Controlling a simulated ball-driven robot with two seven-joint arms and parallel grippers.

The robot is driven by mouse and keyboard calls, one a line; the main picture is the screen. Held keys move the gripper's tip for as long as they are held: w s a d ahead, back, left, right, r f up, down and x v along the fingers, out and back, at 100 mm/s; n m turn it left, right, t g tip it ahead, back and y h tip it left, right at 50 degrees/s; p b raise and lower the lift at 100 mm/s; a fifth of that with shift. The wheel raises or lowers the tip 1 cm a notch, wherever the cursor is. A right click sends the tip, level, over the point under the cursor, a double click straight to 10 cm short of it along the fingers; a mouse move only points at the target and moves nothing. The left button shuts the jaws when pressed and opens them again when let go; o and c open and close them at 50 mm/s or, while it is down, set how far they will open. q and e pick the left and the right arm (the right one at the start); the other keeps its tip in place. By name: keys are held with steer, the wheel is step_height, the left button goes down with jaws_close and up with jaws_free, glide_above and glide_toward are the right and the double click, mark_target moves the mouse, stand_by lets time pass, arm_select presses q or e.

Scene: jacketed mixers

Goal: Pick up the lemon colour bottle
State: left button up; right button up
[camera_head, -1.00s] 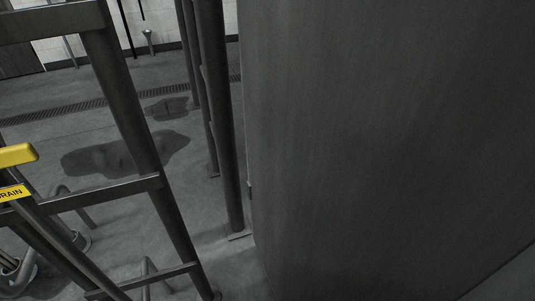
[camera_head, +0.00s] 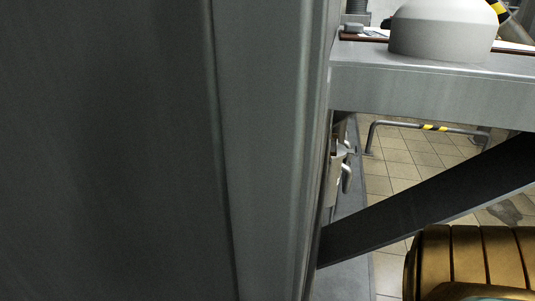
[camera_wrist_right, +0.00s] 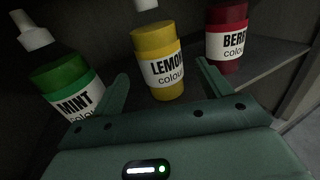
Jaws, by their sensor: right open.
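The lemon colour bottle (camera_wrist_right: 158,60) is yellow with a white label and stands in the middle of the right wrist view. Its white top is cut off by the upper picture edge. My right gripper (camera_wrist_right: 163,72) is open, its dark green fingers on either side of the bottle's lower part in the picture. A gap shows on each side, and I cannot tell how far the bottle reaches in between them. My left gripper is in no view. The head view shows neither the bottle nor a gripper.
A green mint bottle (camera_wrist_right: 67,85) stands to the left and a red berry bottle (camera_wrist_right: 228,35) to the right, on a dark shelf (camera_wrist_right: 265,62). In the head view, a large grey panel (camera_head: 110,150) fills the left; a grey bench (camera_head: 430,88) bears a white rounded object (camera_head: 440,35).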

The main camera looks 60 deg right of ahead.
steer(key=w, duration=0.2)
steer(key=w+b, duration=0.1)
steer(key=w, duration=0.1)
steer(key=shift+d, duration=0.35)
steer(key=shift+w, duration=0.4)
steer(key=shift+r, duration=0.1)
steer(key=shift+c, duration=0.6)
steer(key=c, duration=1.1)
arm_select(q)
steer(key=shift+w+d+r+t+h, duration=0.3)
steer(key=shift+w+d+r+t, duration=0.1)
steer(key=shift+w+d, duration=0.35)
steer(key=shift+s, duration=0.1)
arm_select(e)
steer(key=shift+r, duration=0.1)
